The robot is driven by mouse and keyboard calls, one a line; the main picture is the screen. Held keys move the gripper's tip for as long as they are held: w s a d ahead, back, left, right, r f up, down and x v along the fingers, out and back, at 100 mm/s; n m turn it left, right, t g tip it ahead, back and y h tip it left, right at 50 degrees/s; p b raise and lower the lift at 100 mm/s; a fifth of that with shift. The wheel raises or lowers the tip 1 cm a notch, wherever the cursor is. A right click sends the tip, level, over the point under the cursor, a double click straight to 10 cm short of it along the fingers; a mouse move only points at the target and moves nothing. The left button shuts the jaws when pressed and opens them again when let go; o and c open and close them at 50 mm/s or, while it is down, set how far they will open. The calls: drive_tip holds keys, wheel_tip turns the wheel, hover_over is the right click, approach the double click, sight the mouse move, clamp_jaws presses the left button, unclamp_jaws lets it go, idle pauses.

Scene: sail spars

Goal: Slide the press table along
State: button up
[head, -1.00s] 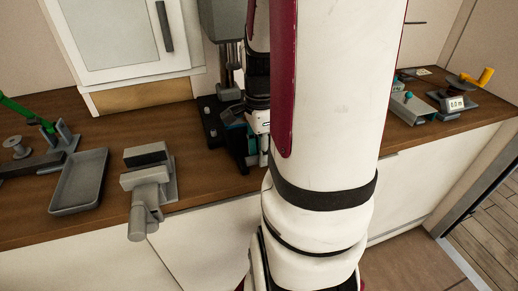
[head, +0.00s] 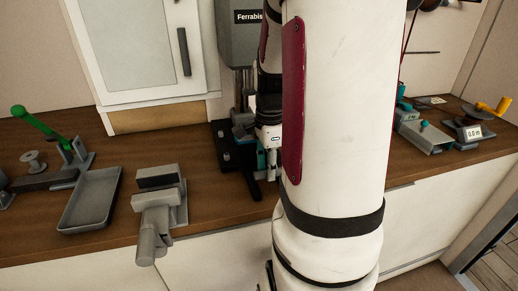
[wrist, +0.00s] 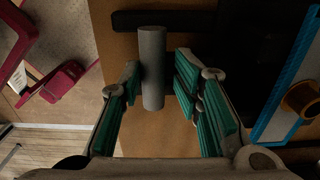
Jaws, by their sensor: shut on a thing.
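The grey press (head: 239,42), with a label starting "Ferrabis", stands at the back of the wooden counter, on a dark bolted base (head: 226,152). Its table is mostly hidden behind my arm, and I cannot make out its outline. My gripper (head: 270,152) is low in front of the press, partly covered by my arm. In the wrist view my gripper (wrist: 157,82), with teal finger pads, is shut on a grey cylindrical bar (wrist: 153,62) standing between the fingers. I cannot tell how the bar joins the table.
A grey vise (head: 158,208), a grey tray (head: 92,200) and a green-handled lever tool (head: 40,122) are to the left. A grey box (head: 425,137) and a small display unit (head: 474,132) are at right. In the wrist view a blue-edged thing (wrist: 287,85) lies right of the fingers.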

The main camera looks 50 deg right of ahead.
drive_tip(key=shift+w+d+f+b, duration=0.15)
drive_tip(key=shift+w+d+b, duration=0.1)
drive_tip(key=shift+w+d, duration=0.7)
drive_tip(key=shift+w+d+f+b, duration=0.1)
drive_tip(key=shift+w+d+b, duration=0.2)
drive_tip(key=shift+w+d, duration=0.6)
drive_tip(key=shift+w+d+f+b, duration=0.2)
drive_tip(key=shift+w+d, duration=0.35)
drive_tip(key=shift+w, duration=0.7)
drive_tip(key=shift+c, duration=0.5)
drive_tip(key=o, duration=1.1)
drive_tip(key=shift+o, duration=0.2)
drive_tip(key=shift+d+r, duration=0.1)
drive_tip(key=shift+w+r, duration=0.15)
drive_tip(key=shift+r, duration=0.2)
wheel_tip(320, 180, up, 12)
drive_tip(key=shift+f, duration=0.2)
